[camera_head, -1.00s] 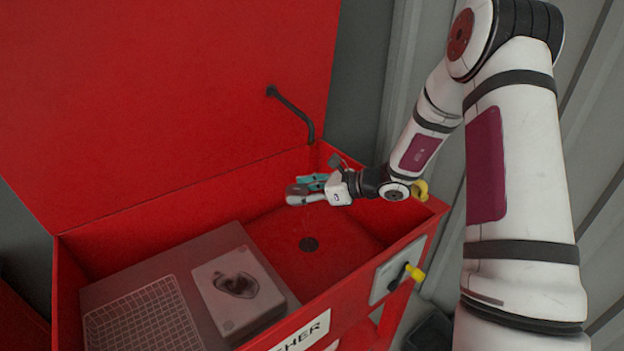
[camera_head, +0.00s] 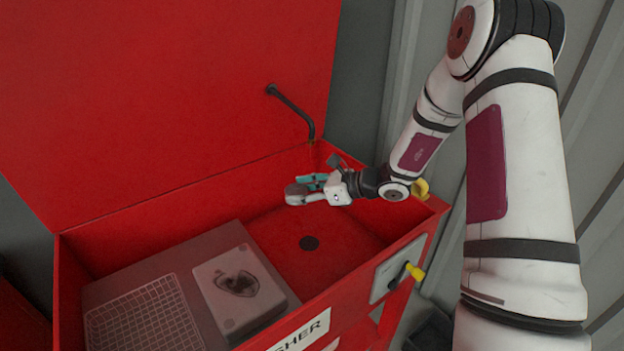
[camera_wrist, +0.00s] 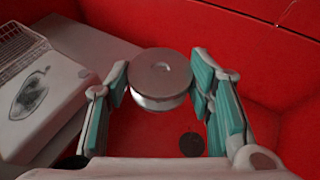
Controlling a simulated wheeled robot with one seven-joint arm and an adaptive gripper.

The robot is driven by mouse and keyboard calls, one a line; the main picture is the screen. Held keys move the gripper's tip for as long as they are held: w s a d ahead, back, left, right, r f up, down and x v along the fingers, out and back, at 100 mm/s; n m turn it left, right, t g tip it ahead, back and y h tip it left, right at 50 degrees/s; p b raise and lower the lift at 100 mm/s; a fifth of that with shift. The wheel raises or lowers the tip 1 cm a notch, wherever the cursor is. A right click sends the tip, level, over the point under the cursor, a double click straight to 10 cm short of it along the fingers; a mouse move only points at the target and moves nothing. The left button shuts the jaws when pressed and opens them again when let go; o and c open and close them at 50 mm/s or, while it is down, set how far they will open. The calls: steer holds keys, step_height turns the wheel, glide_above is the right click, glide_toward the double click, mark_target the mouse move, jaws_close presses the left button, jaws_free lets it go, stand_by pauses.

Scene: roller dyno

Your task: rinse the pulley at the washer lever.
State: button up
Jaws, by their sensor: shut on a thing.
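The pulley (camera_head: 296,194) is a grey metal disc with a small central hub. It also shows between the fingertips in the wrist view (camera_wrist: 160,82). My gripper (camera_head: 312,186), with teal finger pads in the wrist view (camera_wrist: 160,70), is shut on the pulley and holds it above the washer basin floor. The washer (camera_head: 180,200) is a red open basin with its lid raised. A black bent spout (camera_head: 292,108) comes out of the back, its end above the gripper in the picture. The washer lever (camera_head: 414,271) has a yellow handle on a grey plate at the front. I cannot make out water.
A round dark drain (camera_head: 309,243) lies in the basin floor. A grey shelf in the basin's left part carries a wire grid (camera_head: 145,318) and a pale block (camera_head: 240,290) with a dark oval mark. The basin walls surround the gripper. A ribbed grey wall (camera_head: 600,200) stands at right.

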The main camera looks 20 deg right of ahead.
steer(key=shift+r, duration=0.1)
stand_by(0.3)
steer(key=s+a+r+p, duration=0.3)
steer(key=r, duration=0.1)
steer(key=shift+s+a, duration=0.15)
steer(key=shift+a, duration=0.2)
steer(key=shift+f, duration=0.1)
stand_by(0.6)
